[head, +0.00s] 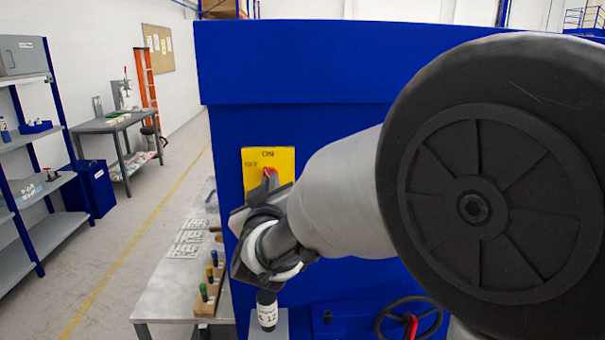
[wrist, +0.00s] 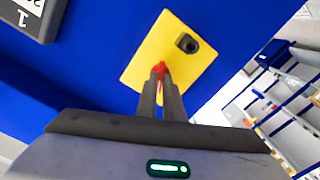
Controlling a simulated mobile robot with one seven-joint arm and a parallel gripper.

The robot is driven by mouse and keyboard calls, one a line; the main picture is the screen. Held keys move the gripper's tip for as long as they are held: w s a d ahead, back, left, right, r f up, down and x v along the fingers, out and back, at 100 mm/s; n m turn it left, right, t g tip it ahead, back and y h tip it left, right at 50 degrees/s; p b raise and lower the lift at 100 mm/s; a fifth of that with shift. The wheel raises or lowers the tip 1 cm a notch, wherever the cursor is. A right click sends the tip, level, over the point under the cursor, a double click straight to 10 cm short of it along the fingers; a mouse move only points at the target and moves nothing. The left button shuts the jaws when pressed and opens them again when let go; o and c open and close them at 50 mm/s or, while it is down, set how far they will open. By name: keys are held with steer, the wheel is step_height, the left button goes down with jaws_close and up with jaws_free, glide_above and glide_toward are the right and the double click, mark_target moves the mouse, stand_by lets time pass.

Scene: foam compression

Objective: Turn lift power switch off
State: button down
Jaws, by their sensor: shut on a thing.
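The lift power switch is a yellow plate (head: 284,160) on the front of a blue machine, with "ON" at its top and a second label, probably "OFF", at its upper left. Its red handle (head: 270,173) shows just above my gripper (head: 266,188), which covers the lower part of the plate. In the wrist view the yellow plate (wrist: 191,75) also carries a dark round part (wrist: 187,43). There the two fingers of my gripper (wrist: 160,78) are close together on the red handle (wrist: 159,66). Which label the handle points to is hard to tell.
The blue machine (head: 320,60) fills the middle. A handwheel (head: 392,318) is low on its front. A metal table (head: 165,297) with a rack of coloured pegs (head: 205,300) stands left. Shelves (head: 35,140) and a workbench (head: 110,123) line the far left, with open floor between.

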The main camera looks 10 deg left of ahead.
steer(key=shift+n, duration=0.3)
steer(key=n, duration=1.2)
steer(key=c, duration=1.1)
jaws_free()
steer(key=shift+v, duration=3.55)
